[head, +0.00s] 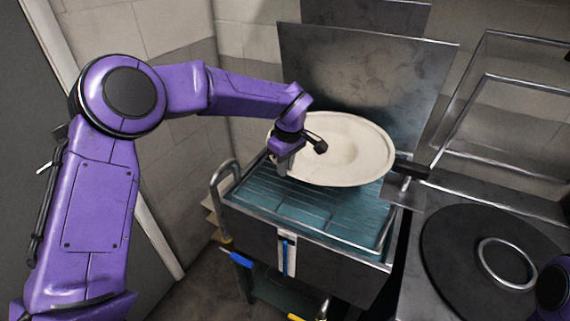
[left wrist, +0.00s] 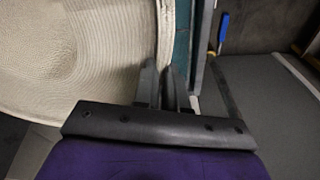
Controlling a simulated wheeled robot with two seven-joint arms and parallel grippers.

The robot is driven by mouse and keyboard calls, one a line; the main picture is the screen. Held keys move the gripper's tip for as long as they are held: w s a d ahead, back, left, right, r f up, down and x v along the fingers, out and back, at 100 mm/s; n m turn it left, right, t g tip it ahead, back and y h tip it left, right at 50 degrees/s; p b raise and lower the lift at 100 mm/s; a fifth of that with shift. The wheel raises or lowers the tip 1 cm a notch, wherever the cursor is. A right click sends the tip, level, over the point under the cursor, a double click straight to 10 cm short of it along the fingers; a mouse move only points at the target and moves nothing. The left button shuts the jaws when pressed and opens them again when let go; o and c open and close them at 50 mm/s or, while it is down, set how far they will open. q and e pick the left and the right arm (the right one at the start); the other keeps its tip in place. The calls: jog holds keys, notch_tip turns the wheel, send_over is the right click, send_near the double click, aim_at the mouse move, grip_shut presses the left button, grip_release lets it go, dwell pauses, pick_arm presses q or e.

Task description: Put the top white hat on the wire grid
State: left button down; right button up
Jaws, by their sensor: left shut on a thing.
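The white hat (head: 345,155) is a wide round cream disc with a shallow middle. It is over the wire grid (head: 300,205), which lies in the tray of water with a metal frame. My left gripper (head: 284,163) is shut on the hat's near-left rim. In the left wrist view the hat (left wrist: 75,50) fills the upper left, and the two fingers (left wrist: 165,80) pinch its edge. Whether the hat touches the grid cannot be told. Only a purple part of my right arm shows at the lower right edge of the head view.
A tall metal panel (head: 375,80) stands behind the tray. A dark round plate (head: 490,255) with a metal ring (head: 505,262) is at the right, below a metal frame. A curved handle (head: 222,182) rises at the tray's left.

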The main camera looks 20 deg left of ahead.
pick_arm(q)
jog(key=shift+f, duration=0.1)
jog(key=c, duration=1.2)
grip_release()
notch_tip(320, 180, up, 12)
jog(key=d, duration=0.1)
jog(key=shift+s+d, duration=0.15)
jog(key=shift+s, duration=0.25)
